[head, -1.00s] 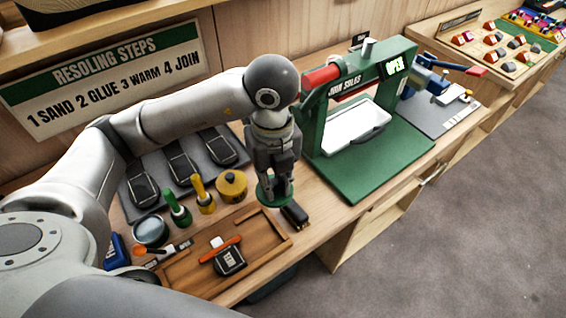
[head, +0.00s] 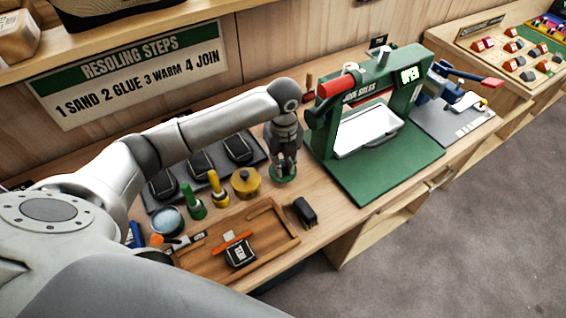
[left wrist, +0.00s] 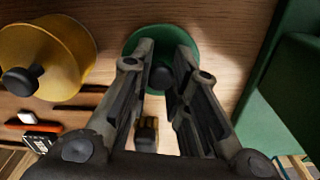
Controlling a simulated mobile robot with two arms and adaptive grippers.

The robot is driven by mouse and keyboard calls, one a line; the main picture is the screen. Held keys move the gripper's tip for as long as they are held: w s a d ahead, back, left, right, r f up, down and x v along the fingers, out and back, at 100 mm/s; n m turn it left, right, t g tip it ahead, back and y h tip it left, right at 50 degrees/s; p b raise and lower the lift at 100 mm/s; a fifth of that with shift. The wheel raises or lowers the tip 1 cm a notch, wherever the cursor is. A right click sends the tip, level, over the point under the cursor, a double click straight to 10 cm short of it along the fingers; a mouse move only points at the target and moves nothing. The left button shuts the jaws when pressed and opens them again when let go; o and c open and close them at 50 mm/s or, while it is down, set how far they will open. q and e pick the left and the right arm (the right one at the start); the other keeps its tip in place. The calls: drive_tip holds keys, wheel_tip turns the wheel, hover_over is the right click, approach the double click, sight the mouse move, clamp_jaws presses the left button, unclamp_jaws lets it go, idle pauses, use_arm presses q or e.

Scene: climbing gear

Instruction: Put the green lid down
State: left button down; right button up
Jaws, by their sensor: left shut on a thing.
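My left gripper (head: 284,166) is shut on the black knob of the round green lid (head: 283,175). The lid is level, at or just above the bench, between the yellow pot and the green press; I cannot tell whether it touches the wood. In the left wrist view the green lid (left wrist: 135,40) lies beyond the fingers (left wrist: 163,72), which close around its dark knob. The yellow pot (head: 246,183) with its black-knobbed lid stands left of it, also in the left wrist view (left wrist: 55,60). My right gripper is not in view.
The green press (head: 385,165) with a white tray stands close on the right. A black block (head: 305,211) lies in front. A wooden tray (head: 278,230), green (head: 193,205) and yellow (head: 218,192) bottles and dark sole pads (head: 200,163) are left.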

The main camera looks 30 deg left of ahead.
use_arm(q)
drive_tip(key=shift+f, duration=0.7)
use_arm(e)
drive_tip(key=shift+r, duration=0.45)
use_arm(q)
drive_tip(key=shift+f, duration=0.25)
drive_tip(key=c, duration=1.4)
unclamp_jaws()
drive_tip(key=shift+r, duration=0.1)
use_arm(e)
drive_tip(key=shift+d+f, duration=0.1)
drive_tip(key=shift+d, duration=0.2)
use_arm(q)
drive_tip(key=shift+o, duration=0.2)
